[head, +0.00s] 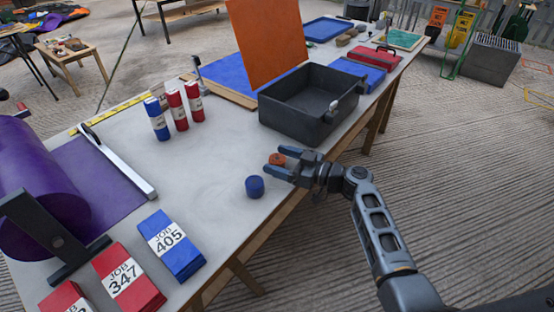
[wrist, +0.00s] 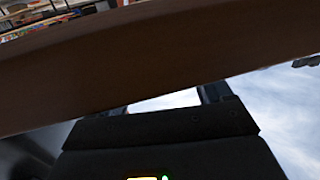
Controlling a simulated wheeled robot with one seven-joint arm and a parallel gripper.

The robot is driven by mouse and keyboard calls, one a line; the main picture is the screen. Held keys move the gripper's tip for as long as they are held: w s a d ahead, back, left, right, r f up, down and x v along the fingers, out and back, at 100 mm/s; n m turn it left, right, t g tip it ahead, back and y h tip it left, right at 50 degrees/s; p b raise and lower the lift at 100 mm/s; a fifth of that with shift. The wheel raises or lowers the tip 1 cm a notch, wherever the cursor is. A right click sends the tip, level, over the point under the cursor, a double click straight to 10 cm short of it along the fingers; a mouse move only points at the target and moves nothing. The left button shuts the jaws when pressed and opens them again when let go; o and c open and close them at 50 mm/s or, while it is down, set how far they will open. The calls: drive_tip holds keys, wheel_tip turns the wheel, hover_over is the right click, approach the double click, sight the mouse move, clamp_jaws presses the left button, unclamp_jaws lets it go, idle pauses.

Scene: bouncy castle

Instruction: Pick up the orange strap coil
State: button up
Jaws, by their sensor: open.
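The orange strap coil (head: 277,159) is a small round roll on the grey table, near its right edge. In the wrist view, my gripper (wrist: 165,104) shows as dark fingers at the bottom. A wide brown surface (wrist: 160,62) crosses that view and I cannot tell what it is. The coil cannot be made out there.
A blue coil (head: 255,187) stands close to my gripper, toward the front. A dark grey bin (head: 284,121) stands just behind it. Blue and red rolls (head: 180,110) stand at the left. Job-numbered packs (head: 171,245) lie in front. Bare table (head: 215,165) lies between.

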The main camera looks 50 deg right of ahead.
drive_tip(key=shift+w+a, duration=0.1)
drive_tip(key=shift+w, duration=0.45)
drive_tip(key=c, duration=1.1)
drive_tip(key=shift+o, duration=0.2)
